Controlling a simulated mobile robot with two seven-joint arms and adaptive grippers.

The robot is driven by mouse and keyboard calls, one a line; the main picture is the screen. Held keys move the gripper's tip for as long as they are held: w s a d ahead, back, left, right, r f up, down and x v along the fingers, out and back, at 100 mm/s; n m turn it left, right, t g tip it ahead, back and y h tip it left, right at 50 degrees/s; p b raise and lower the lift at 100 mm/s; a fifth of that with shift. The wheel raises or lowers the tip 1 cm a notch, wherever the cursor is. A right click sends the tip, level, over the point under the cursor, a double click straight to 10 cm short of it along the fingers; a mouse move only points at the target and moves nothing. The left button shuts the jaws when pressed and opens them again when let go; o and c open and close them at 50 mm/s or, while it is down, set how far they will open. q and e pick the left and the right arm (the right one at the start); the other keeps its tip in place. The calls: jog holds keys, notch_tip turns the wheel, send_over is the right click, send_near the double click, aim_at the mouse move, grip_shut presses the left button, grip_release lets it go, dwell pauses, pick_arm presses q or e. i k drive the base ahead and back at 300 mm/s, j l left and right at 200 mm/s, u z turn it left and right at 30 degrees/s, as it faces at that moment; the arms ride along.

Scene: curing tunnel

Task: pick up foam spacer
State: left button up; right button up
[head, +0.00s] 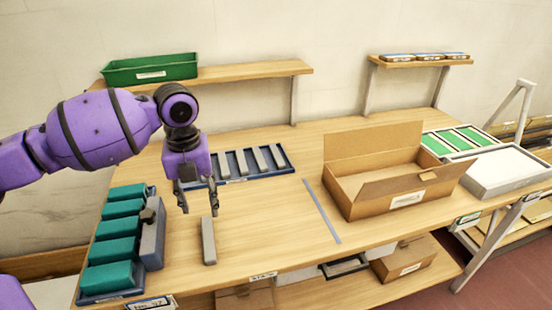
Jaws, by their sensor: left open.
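A grey upright-looking bar, which appears to be the foam spacer (208,243), is on the wooden table near its front edge. Similar grey bars lie in a blue tray (290,168) behind it. My left gripper (199,210) points down above the table, open and empty. Its fingertips are at or just above the far end of the near bar in the picture; I cannot tell the exact height gap. My right gripper is not in view.
A blue rack (112,297) of teal blocks stands left of the bar. An open cardboard box (390,203) stands to the right, past a blue strip (322,211). A green bin (150,69) is on the back shelf. The table between bar and strip is clear.

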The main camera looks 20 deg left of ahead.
aim_at(281, 164)
jog(key=i+j+z, duration=0.3)
jog(key=i, duration=0.25)
jog(key=i+j+z, duration=0.3)
jog(key=i+j, duration=0.2)
